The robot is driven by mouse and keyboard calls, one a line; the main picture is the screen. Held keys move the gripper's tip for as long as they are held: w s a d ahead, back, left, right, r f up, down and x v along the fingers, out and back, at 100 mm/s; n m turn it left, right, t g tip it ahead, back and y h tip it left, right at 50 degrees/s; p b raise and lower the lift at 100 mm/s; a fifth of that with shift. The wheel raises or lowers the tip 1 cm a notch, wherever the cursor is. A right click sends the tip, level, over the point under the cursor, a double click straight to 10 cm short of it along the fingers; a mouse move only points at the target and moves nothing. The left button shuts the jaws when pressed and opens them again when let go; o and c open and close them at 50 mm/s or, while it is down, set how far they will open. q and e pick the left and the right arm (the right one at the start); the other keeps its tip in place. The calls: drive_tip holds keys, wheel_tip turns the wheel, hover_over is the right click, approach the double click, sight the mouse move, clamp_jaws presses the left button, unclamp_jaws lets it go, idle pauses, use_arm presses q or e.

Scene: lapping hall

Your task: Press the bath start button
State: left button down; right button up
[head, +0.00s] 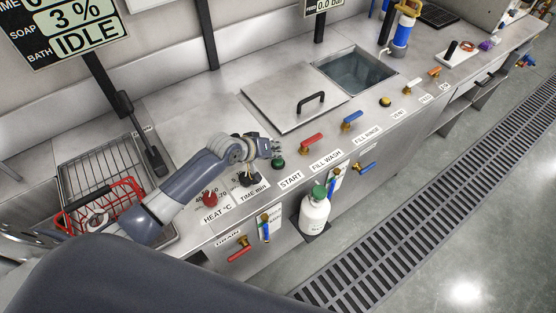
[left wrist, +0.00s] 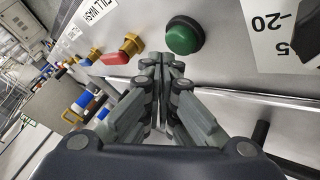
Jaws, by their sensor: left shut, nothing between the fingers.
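The green start button (head: 278,163) sits on the steel counter beside the label START (head: 290,180). In the left wrist view the round green button (left wrist: 185,35) shows whole, just beyond and slightly right of the fingertips. My left gripper (head: 277,148) reaches in from the left, just behind the button in the head view. It is shut and empty, and its fingers (left wrist: 166,60) meet in the left wrist view. I see no clear contact with the button. The display (head: 75,30) reads BATH IDLE. My right gripper is not in view.
A black time knob (head: 248,179) and a red heat knob (head: 209,199) are left of the button. Red (head: 312,141) and blue (head: 352,119) valve handles are to its right. A lidded tank (head: 285,95) lies behind. A white bottle (head: 314,214) hangs in front.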

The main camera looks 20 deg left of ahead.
use_arm(q)
drive_tip(key=shift+f, duration=0.1)
drive_tip(key=shift+f, duration=0.35)
idle(0.5)
drive_tip(key=shift+f, duration=0.55)
idle(0.4)
drive_tip(key=shift+r, duration=0.15)
drive_tip(key=shift+r+p, duration=0.8)
drive_tip(key=shift+p, duration=0.05)
drive_tip(key=shift+r, duration=0.1)
